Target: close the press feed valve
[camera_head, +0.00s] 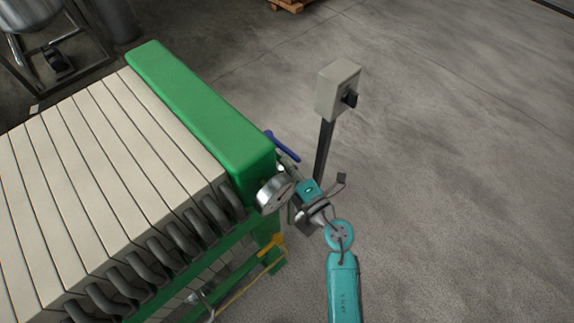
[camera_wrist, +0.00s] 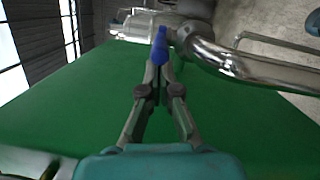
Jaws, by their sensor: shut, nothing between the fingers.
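The press feed valve shows as a blue lever handle (camera_head: 281,146) at the end of the green press head, in the head view. In the wrist view the blue handle (camera_wrist: 159,52) stands end-on just beyond my fingertips, beside a shiny metal pipe (camera_wrist: 245,67). My gripper (camera_wrist: 160,72) is shut with its fingers together and nothing between them. The fingertips overlap the handle's lower end in the picture; I cannot tell whether they touch it. In the head view my teal wrist is close to the handle, and the fingertips are hard to make out. The valve body is mostly hidden.
The filter press has pale plates (camera_head: 85,170) and a green end block (camera_head: 195,105). A round silver fitting (camera_head: 274,194) sits at its corner. A grey control box (camera_head: 339,88) on a dark post stands just behind my arm. Open concrete floor lies to the right.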

